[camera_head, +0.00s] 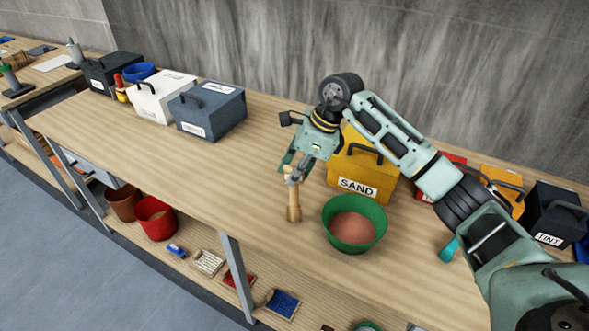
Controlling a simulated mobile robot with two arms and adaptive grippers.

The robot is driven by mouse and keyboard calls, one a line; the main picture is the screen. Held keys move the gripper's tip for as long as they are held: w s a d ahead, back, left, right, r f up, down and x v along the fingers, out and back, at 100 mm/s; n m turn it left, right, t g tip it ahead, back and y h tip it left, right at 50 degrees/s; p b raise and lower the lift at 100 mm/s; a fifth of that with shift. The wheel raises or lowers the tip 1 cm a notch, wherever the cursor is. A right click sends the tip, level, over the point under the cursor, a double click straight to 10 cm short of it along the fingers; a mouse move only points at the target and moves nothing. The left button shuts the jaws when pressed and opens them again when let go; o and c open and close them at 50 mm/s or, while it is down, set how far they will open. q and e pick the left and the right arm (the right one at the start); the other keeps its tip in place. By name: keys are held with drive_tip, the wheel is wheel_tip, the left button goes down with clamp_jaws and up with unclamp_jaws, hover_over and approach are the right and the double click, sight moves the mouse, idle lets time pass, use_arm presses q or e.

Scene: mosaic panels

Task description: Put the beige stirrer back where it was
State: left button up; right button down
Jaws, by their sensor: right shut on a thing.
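The beige stirrer (294,206) hangs roughly upright under my right gripper (294,178), which is shut on its upper part. Its lower end is just left of a green bowl (372,242) holding a reddish-brown material. I cannot tell whether the stirrer touches the tabletop or is held slightly above it. My right arm comes in from the right and partly covers a yellow box labelled SAND (357,187) behind the bowl. My left gripper is not in view.
Dark grey (215,113), white (160,98) and black (108,72) handled boxes stand at the back left. A black TINT box (551,222) is at the right. The table (190,165) left of the stirrer is clear. A red bucket (157,222) sits on the lower shelf.

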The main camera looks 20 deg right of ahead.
drive_tip(key=shift+f, duration=0.2)
drive_tip(key=c, duration=1.7)
unclamp_jaws()
drive_tip(key=shift+o, duration=0.2)
drive_tip(key=shift+r, duration=0.1)
drive_tip(key=shift+r, duration=0.15)
drive_tip(key=b+v, duration=0.3)
drive_tip(key=v, duration=0.9)
